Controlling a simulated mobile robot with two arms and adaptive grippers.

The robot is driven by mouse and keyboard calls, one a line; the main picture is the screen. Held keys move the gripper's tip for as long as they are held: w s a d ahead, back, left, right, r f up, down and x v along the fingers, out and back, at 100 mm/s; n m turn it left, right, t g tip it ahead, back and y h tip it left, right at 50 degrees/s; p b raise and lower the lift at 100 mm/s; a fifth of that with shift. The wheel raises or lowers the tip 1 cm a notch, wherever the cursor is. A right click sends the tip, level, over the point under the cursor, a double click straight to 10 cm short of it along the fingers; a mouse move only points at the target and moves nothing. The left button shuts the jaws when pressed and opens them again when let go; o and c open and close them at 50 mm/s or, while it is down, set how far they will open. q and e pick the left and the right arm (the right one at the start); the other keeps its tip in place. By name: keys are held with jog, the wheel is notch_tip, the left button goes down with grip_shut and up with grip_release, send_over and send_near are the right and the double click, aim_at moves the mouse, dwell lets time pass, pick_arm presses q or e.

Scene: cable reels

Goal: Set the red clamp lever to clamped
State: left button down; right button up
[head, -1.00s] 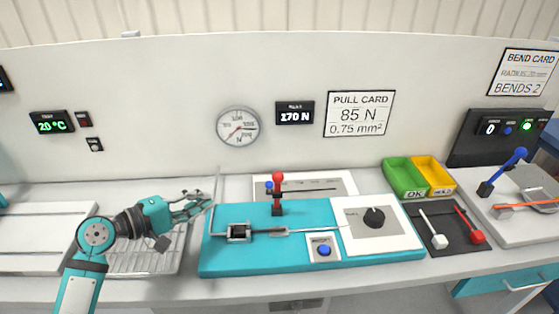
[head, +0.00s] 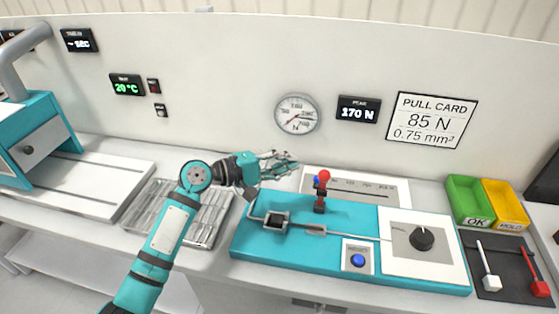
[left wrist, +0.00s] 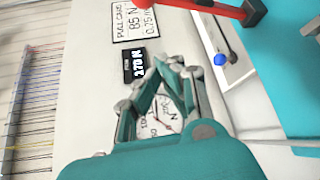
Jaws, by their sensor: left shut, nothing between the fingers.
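The red clamp lever (head: 324,176) has a red ball knob on top and stands upright on a dark post at the back of the teal test fixture (head: 245,243). In the left wrist view the red lever (left wrist: 215,8) runs along the top edge, beyond the fingers. A small blue knob (left wrist: 220,60) shows near it. My left gripper (head: 290,164) is shut and empty, to the left of the lever and apart from it. Its fingers (left wrist: 162,75) also show in the left wrist view, in front of the gauge. My right gripper is not in view.
A wire rack (head: 215,218) lies left of the fixture. A black dial (head: 421,239) and a blue button (head: 357,260) are on the fixture. Green (head: 460,196) and yellow (head: 507,225) bins stand to the right. The wall gauge (head: 297,113) is behind my gripper.

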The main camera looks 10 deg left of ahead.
aim_at(322, 190)
pick_arm(q)
jog(key=d+p, duration=0.3)
jog(key=d, duration=0.2)
jog(key=shift+s+d, duration=0.15)
jog(key=shift+d, duration=0.2)
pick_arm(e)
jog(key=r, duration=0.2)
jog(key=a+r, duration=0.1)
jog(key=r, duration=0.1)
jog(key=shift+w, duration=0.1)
pick_arm(q)
jog(key=shift+s+f+b, duration=0.15)
jog(key=shift+s+b, duration=0.25)
jog(key=shift+b, duration=0.15)
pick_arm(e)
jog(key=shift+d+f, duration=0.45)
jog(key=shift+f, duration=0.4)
